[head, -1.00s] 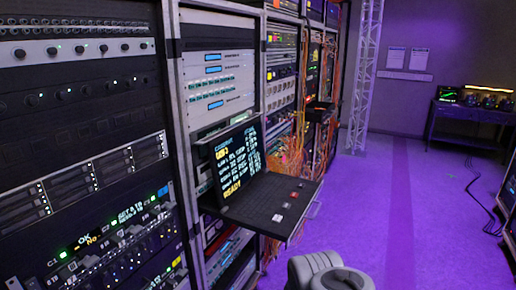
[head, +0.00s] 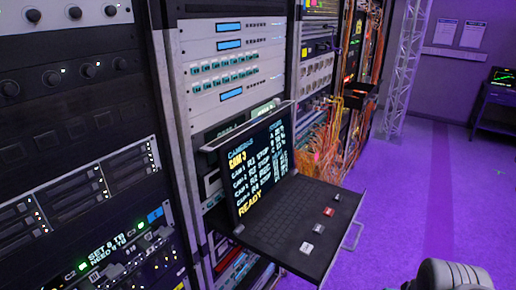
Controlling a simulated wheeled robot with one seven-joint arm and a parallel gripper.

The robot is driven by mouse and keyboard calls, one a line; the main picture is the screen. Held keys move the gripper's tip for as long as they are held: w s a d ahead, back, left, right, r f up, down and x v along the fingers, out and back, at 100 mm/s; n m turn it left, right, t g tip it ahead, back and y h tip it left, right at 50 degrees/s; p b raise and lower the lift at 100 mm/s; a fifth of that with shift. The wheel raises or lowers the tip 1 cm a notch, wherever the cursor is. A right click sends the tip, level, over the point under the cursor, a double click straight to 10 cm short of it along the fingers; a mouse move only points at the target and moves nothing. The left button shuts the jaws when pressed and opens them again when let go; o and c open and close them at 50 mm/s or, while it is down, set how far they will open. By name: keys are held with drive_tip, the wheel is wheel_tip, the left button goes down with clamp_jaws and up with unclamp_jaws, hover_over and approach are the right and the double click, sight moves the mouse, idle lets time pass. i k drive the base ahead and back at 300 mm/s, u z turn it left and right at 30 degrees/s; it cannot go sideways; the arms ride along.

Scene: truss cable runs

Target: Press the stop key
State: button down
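A pull-out console sticks out of the rack in the head view, with a raised screen (head: 258,165) and a dark keyboard tray (head: 275,240). The screen lists camera lines and reads "READY" at the bottom. A grey rounded part of my arm shows at the bottom right, apart from the tray. My gripper is out of view.
Equipment racks (head: 90,120) line the left side. Orange cables (head: 320,150) hang behind the console. A handle (head: 353,234) juts from the tray's right edge. Purple floor (head: 420,210) is open to the right, with a truss post (head: 405,70) and a table (head: 497,107) farther back.

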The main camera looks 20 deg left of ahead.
sight(336, 198)
drive_tip(key=u, duration=0.6)
drive_tip(key=i, duration=0.8)
drive_tip(key=u, duration=0.35)
drive_tip(key=k, duration=1.3)
drive_tip(key=z, duration=0.95)
drive_tip(key=i, duration=1.45)
drive_tip(key=u, duration=1)
